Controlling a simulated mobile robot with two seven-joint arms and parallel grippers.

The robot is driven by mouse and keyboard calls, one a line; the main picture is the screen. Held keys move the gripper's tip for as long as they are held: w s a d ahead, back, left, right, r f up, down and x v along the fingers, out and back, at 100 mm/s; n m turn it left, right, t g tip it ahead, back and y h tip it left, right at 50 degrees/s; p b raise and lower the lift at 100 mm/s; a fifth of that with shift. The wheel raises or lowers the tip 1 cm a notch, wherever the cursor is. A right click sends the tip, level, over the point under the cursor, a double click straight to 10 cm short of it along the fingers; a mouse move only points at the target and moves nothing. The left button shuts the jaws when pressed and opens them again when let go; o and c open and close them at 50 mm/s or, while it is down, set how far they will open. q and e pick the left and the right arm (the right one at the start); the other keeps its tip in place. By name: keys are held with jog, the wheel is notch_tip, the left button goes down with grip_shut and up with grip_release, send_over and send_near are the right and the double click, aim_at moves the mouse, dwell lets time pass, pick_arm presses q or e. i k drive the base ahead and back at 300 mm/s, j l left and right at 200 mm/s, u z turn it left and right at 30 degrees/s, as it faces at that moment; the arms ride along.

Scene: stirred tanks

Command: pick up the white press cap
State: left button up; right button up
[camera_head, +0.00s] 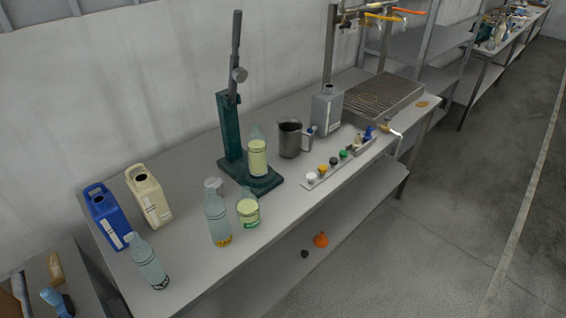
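A small white cap (312,178) sits at the near left end of a narrow strip tray (328,177) on the long workbench. Beside it in the row are a yellow-orange cap (323,169), a dark cap (333,162) and a green cap (343,155). A dark green lever press (231,125) stands to the left of the tray. A bottle with a pale yellow label (258,158) stands on the press base. Neither of my grippers is in view.
Several bottles, including a clear one (217,220), and blue (107,217) and cream (148,196) jugs crowd the bench's left part. A metal pitcher (290,139) and grey can (326,110) stand behind the tray. Bench surface in front of the tray is clear.

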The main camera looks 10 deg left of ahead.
aim_at(310, 177)
jog(key=i+l+u, duration=0.1)
jog(key=u, duration=1.05)
jog(key=l+u, duration=0.4)
jog(key=k+l+u, duration=0.15)
jog(key=l+u, duration=0.3)
jog(key=l, duration=0.15)
